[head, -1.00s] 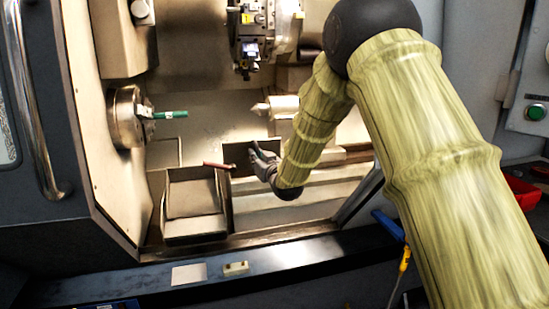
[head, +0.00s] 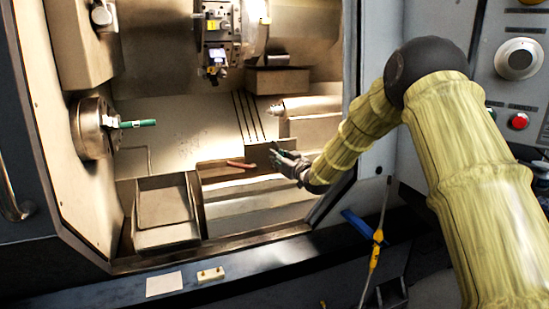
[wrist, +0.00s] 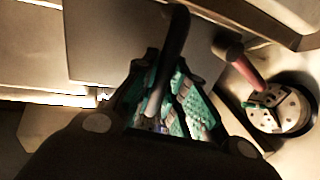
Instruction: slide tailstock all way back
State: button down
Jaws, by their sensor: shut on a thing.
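The tailstock (head: 312,125) stands at the right of the lathe bed, its pointed centre (head: 273,110) facing the chuck (head: 92,128) at the left. A clear gap lies between them. My gripper (head: 283,155) is low in front of the tailstock. In the wrist view my gripper (wrist: 165,105) is shut on a dark bar-shaped handle (wrist: 176,40), which passes between the green finger pads. The handle's join to the tailstock is hidden. A red-gripped lever (head: 240,164) sticks out left of my gripper; it also shows in the wrist view (wrist: 236,58).
The chuck holds a green part (head: 138,123). The tool turret (head: 215,50) hangs above the bed. An open tray (head: 165,235) stands at the front left. The door opening's right edge (head: 345,150) is close to my arm.

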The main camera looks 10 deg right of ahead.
jog(key=shift+w+d, duration=0.1)
jog(key=shift+d, duration=0.35)
jog(key=c, duration=1.5)
grip_release()
jog(key=shift+a, duration=0.1)
jog(key=shift+o, duration=0.2)
jog(key=shift+a, duration=0.1)
jog(key=v, duration=1.2)
jog(key=shift+f, duration=0.1)
